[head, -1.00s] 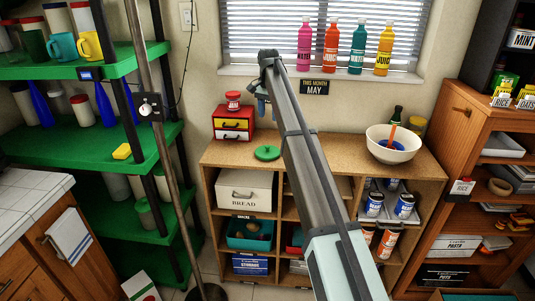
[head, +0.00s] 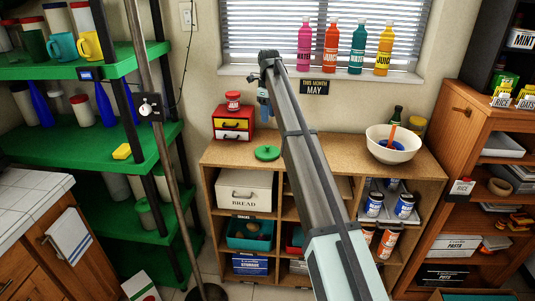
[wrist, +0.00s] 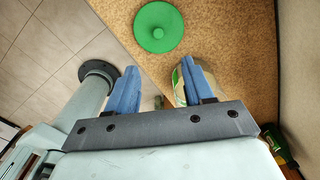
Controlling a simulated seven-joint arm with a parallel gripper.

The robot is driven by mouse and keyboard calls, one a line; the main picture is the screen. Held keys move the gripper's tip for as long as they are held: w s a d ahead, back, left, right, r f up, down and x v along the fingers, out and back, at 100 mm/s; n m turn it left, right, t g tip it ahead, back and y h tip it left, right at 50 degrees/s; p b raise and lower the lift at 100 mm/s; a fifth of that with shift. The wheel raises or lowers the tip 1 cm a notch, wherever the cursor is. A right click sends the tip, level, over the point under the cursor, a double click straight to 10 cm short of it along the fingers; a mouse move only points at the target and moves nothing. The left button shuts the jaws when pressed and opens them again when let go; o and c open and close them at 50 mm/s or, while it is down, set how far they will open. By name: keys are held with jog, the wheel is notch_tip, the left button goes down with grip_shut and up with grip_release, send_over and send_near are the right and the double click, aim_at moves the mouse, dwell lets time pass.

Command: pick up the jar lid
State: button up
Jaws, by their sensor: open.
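The jar lid is a round green disc with a small knob (head: 267,152). It lies flat on the wooden top of the low cabinet, left of my arm, and nothing holds it. In the wrist view the lid (wrist: 158,27) shows whole at the top, beyond my fingertips and apart from them. My gripper (wrist: 159,70) is open, with its two blue fingers spread and no object gripped between them. In the head view my gripper (head: 263,108) hangs above the cabinet top, behind the lid and partly hidden by my arm.
A red drawer box (head: 233,123) with a red-lidded jar on it stands behind and left of the lid. A white bowl (head: 392,144) stands at the right. A partly hidden pale container (wrist: 180,85) shows by my right finger. The cabinet top (head: 345,150) has free room.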

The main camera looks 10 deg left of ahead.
send_over(267, 146)
jog(key=f, duration=0.8)
jog(key=shift+d, duration=0.3)
jog(key=shift+a+f, duration=0.2)
jog(key=shift+f, duration=2.7)
jog(key=shift+c, duration=0.5)
grip_shut()
